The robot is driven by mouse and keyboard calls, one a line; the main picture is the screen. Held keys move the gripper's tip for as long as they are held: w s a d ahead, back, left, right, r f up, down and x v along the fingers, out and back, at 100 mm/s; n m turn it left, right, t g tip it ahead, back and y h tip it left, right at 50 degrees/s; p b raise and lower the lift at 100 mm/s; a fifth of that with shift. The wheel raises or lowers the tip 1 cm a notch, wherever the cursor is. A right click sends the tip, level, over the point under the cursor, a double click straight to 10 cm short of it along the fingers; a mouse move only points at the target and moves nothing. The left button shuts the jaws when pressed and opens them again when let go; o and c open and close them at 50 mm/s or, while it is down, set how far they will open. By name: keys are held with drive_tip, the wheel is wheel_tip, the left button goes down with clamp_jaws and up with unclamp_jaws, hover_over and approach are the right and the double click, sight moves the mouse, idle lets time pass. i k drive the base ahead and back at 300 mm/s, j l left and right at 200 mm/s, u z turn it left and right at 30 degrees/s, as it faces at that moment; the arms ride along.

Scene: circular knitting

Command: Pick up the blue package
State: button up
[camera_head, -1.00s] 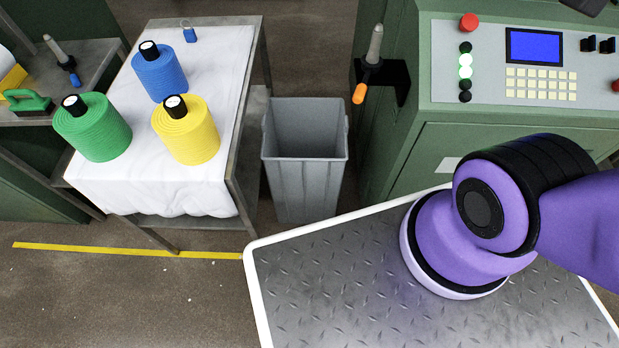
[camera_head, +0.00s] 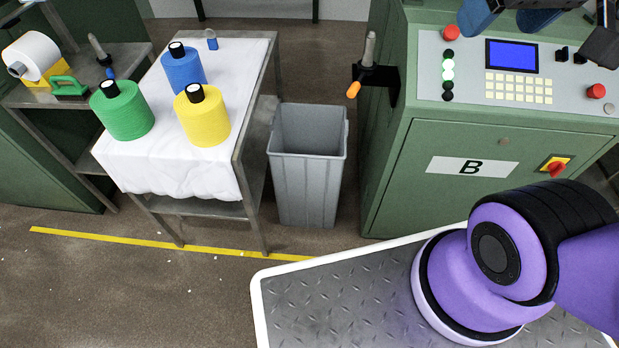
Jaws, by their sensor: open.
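The blue package appears as a blue yarn cone (camera_head: 184,68) with a black and white top. It stands upright at the back of a white-covered cart (camera_head: 165,172), left of centre. A yellow cone (camera_head: 203,122) stands in front of it to the right, and a green cone (camera_head: 125,115) in front to the left. The yellow cone slightly overlaps its lower edge.
A grey bin (camera_head: 305,170) stands right of the cart, beside a green machine cabinet (camera_head: 450,205) marked B. An orange-tipped tool (camera_head: 353,89) sticks out from the cabinet's left side. A side table (camera_head: 38,97) is at far left. Floor in front of the cart is clear.

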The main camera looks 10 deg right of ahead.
sight(182, 66)
drive_tip(key=i+j+u, duration=0.2)
drive_tip(key=i+u, duration=0.2)
drive_tip(key=i+j+u, duration=0.15)
drive_tip(key=i+u, duration=0.6)
drive_tip(key=i, duration=0.2)
